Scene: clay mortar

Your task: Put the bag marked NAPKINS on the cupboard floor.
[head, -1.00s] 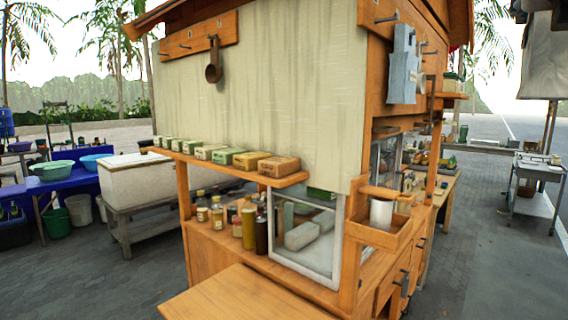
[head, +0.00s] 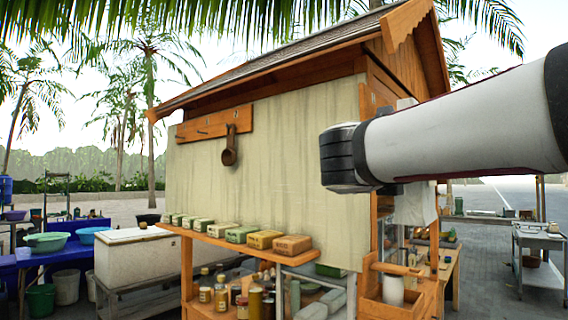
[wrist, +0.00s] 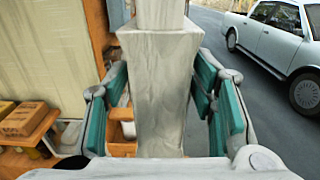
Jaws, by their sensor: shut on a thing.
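In the wrist view, a pale grey-white bag (wrist: 158,95) with a narrow top fills the middle. My gripper (wrist: 162,82) is shut on it, with teal finger pads on both sides. No lettering shows on the bag, so I cannot tell if it is marked NAPKINS. In the head view, my white arm reaches in from the right and hides the gripper. A pale shape (head: 415,205) below my arm may be this bag. I cannot make out the cupboard floor; the wooden stall (head: 265,135) stands with its right side partly behind my arm.
A shelf (head: 235,245) with several small boxes juts from the stall, with bottles (head: 255,302) below. A wooden tray (head: 395,298) holding a white cylinder sits at the stall's corner. A metal cart (head: 540,250) stands at right. A white car (wrist: 275,38) shows in the wrist view.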

